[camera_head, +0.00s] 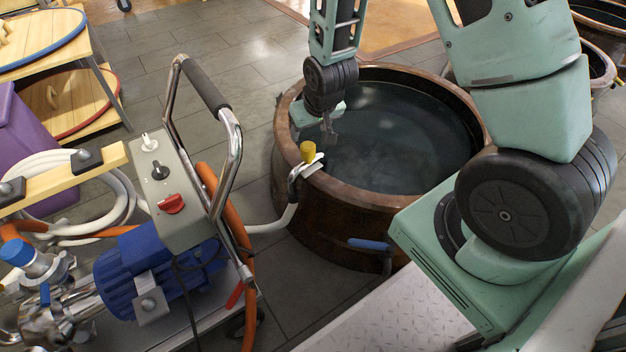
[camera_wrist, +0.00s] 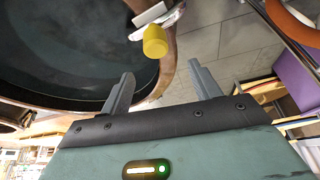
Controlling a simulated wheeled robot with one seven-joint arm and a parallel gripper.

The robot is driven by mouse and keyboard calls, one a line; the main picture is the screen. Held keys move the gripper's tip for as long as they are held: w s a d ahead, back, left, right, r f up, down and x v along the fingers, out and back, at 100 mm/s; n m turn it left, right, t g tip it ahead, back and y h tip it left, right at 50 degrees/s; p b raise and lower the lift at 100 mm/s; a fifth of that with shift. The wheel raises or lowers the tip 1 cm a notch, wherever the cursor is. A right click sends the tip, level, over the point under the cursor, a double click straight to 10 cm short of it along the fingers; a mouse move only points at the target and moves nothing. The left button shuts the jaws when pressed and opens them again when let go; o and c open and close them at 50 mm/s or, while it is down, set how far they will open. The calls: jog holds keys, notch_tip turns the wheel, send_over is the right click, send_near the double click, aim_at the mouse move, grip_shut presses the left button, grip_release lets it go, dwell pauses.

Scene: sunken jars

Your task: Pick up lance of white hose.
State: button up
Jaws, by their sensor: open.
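My gripper (camera_head: 329,138) is above the jar's opening, just right of and slightly beyond the yellow end. In the wrist view my gripper (camera_wrist: 161,68) is open, its two fingers apart and nothing held. The yellow end (camera_wrist: 155,42) shows ahead of the gap between them, with part of the lance (camera_wrist: 160,16) behind it.
The pump cart with a blue motor (camera_head: 160,270), grey control box (camera_head: 165,190) and upright handle (camera_head: 207,90) stands left of the jar. An orange hose (camera_head: 250,300) hangs beside it. A blue-handled valve (camera_head: 369,244) juts from the jar's near side. Dark liquid fills the jar.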

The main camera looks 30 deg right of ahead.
aim_at(309, 146)
jog(key=b+x, duration=0.1)
jog(key=x, duration=0.4)
jog(key=shift+f+b, duration=0.1)
jog(key=shift+b, duration=0.25)
jog(key=b+x, duration=0.1)
jog(key=x, duration=0.1)
jog(key=s+b+x, duration=0.1)
jog(key=b+x, duration=0.1)
jog(key=x, duration=0.1)
jog(key=shift+d+f, duration=0.25)
jog(key=shift+f, duration=0.1)
jog(key=shift+w, duration=0.1)
jog(key=shift+r, duration=0.1)
jog(key=c, duration=1.2)
